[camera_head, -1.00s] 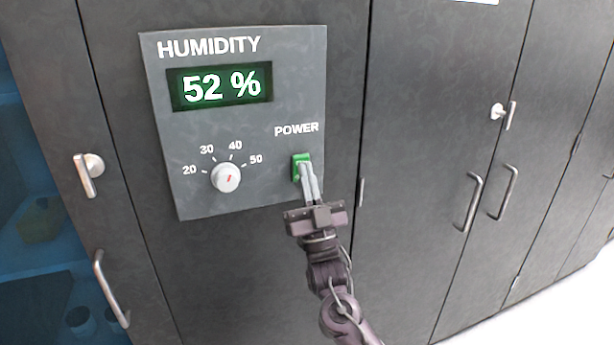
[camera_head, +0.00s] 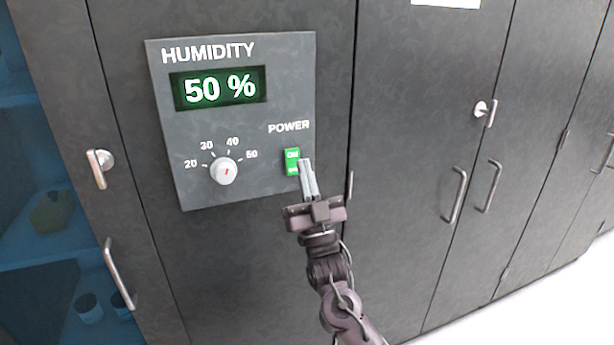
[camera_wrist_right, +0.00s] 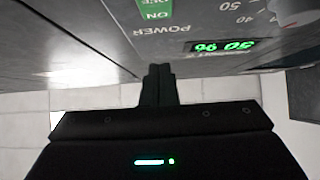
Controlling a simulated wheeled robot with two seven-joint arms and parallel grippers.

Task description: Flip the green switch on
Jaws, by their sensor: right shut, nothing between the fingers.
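The green switch (camera_head: 292,161) is set in the grey humidity panel (camera_head: 225,128) under the word POWER, and its face shows the letters ON. It also shows at the top of the right wrist view (camera_wrist_right: 155,10), cut by the edge. My right gripper (camera_head: 306,163) is shut and empty. Its fingertips are just right of the switch in the head view; whether they touch it I cannot tell. The fingers also show in the right wrist view (camera_wrist_right: 159,72). The panel's display (camera_head: 219,88) is lit and reads 50 %. My left gripper is not in view.
A white dial (camera_head: 223,172) with marks from 20 to 50 sits left of the switch. Dark cabinet doors with handles (camera_head: 455,195) surround the panel. A latch (camera_head: 100,165) and a handle (camera_head: 118,272) stick out at left, near a glass-fronted shelf.

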